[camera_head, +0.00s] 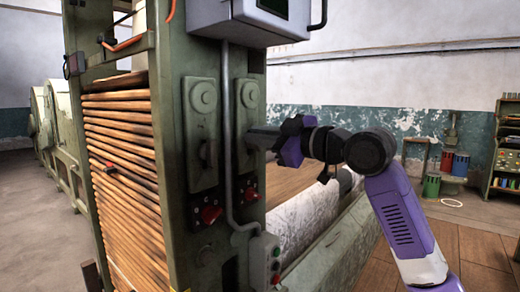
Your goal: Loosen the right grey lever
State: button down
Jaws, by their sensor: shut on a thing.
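The right grey lever (262,137) is on the right green panel of the machine's post. It sticks out to the right, roughly level. My gripper (281,142) comes in from the right and is shut on the lever's outer end, which its dark and purple parts partly hide. The left grey lever (208,153) hangs upright on the left panel, apart from my gripper.
Round grey dials (203,97) sit above the levers. A red knob (211,214) is below the left lever and another red knob (250,194) below the right. A grey conduit (227,140) runs between the panels. A pale roller (305,222) lies below my arm.

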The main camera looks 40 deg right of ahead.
jog(key=n+b, duration=0.1)
jog(key=n, duration=0.1)
jog(key=f+n+b, duration=0.1)
jog(key=n+b, duration=0.2)
jog(key=shift+a+f+n, duration=0.2)
jog(key=shift+a+n, duration=0.2)
jog(key=shift+b, duration=0.35)
jog(key=c, duration=1.5)
grip_release()
jog(key=shift+o, duration=0.2)
jog(key=shift+r, duration=0.1)
jog(key=v, duration=0.8)
jog(key=shift+b, duration=0.45)
